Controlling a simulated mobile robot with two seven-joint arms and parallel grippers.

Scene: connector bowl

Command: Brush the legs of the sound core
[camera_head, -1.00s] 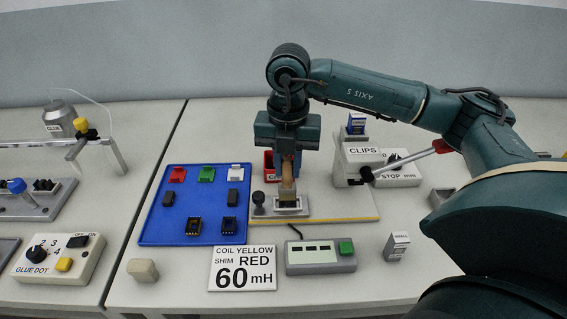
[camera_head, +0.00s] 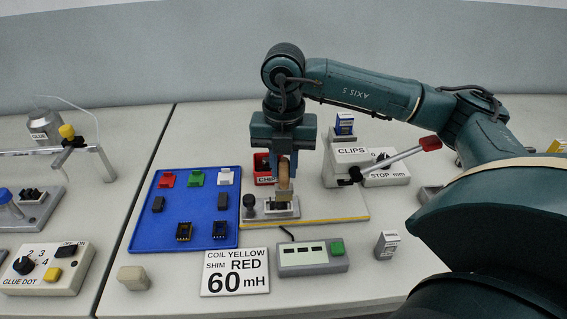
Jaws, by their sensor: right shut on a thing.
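My right gripper (camera_head: 283,158) points straight down and is shut on a brush with a light wooden handle (camera_head: 284,174). The brush's lower end stands over a small metal holder (camera_head: 282,212) on the cream board with a yellow front edge. Something dark sits in the holder under the brush; the brush partly hides it, and I cannot tell whether bristles touch it. My left gripper is not in view.
Behind them on the tray are two black parts and red, green and white pieces. A red chips bin (camera_head: 263,170) stands beside the brush, and a clips press (camera_head: 350,160) with a red-knobbed lever is to the right. A meter (camera_head: 312,258) and a label card (camera_head: 235,272) are in front.

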